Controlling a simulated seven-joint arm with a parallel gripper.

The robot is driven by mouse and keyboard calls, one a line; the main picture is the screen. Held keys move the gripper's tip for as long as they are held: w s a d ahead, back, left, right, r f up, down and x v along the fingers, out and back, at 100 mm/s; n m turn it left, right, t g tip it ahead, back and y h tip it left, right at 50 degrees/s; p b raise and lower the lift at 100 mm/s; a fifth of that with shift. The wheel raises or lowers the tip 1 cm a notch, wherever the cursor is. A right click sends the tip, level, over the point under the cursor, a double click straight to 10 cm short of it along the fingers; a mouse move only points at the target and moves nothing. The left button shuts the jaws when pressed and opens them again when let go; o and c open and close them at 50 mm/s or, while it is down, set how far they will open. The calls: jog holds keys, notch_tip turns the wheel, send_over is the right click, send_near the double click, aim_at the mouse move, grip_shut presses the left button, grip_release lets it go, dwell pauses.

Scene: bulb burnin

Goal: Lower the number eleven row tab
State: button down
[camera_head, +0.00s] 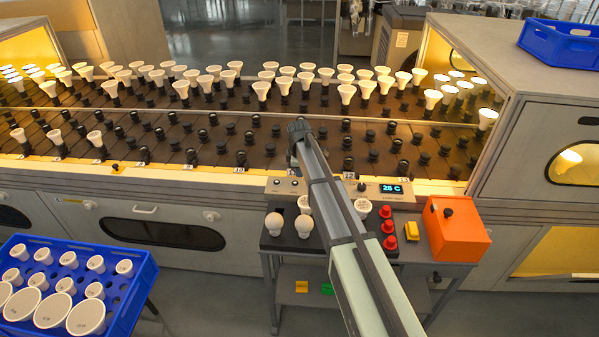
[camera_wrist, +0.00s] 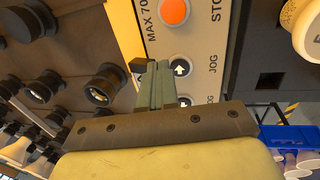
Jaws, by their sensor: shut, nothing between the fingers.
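My gripper (camera_wrist: 158,82) is shut and empty in the wrist view. Its fingertips are over the edge between the conveyor and the control panel, beside a small dark block (camera_wrist: 138,60) at the yellow front strip. That block may be the number eleven row tab; its number does not show, and I cannot tell whether the fingers touch it. In the head view, my arm hides the gripper and the place right of the number 10 label (camera_head: 240,169), where row eleven appears to be.
The control panel (camera_wrist: 205,40) with an orange button (camera_wrist: 173,10) and arrow buttons (camera_wrist: 180,67) is close to my fingers. Dark sockets (camera_wrist: 103,84) stand on the left. The bench has bulbs (camera_head: 274,223), red caps (camera_head: 388,228) and an orange box (camera_head: 455,233). A blue crate (camera_head: 135,290) stands at lower left.

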jog(key=shift+w+r+g, duration=0.2)
jog(key=shift+w+g, duration=0.2)
jog(key=shift+g, duration=0.1)
jog(key=shift+w+r+g, duration=0.2)
jog(key=shift+w+g, duration=0.3)
jog(key=shift+g, duration=0.2)
jog(key=shift+w+r, duration=0.15)
jog(key=shift+w, duration=1.15)
jog(key=shift+w+f, duration=0.15)
jog(key=shift+w, duration=0.45)
jog(key=shift+w+f, duration=0.15)
jog(key=shift+w, duration=0.45)
jog(key=shift+s, duration=0.1)
jog(key=shift+r, duration=0.15)
jog(key=shift+r, duration=0.65)
